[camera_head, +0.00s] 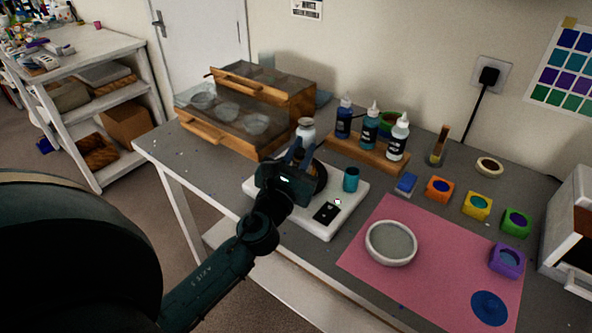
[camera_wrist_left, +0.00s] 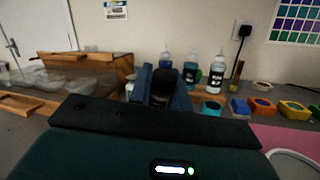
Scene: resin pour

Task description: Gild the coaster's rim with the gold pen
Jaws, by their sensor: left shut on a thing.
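My left gripper (camera_head: 303,158) is over the white scale-like slab (camera_head: 352,200). It is shut on a dark object (camera_wrist_left: 162,84), seen between its fingers in the left wrist view; the fingers hide much of it, and I cannot tell what it is. A pale round dish with a grey inside (camera_head: 391,243), possibly the coaster in its mould, lies on the pink mat (camera_head: 375,218), apart from the gripper. A slim gold-brown upright thing (camera_head: 439,146), possibly the gold pen or a brush, stands at the back right. My right gripper is not in view.
Dropper bottles (camera_head: 370,127) stand in a wooden rack behind the slab. A teal cup (camera_head: 351,179) stands on the slab. Colored pots (camera_head: 440,188) line the right side. A wooden-framed case (camera_head: 260,135) stands at left. The mat's front left is clear.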

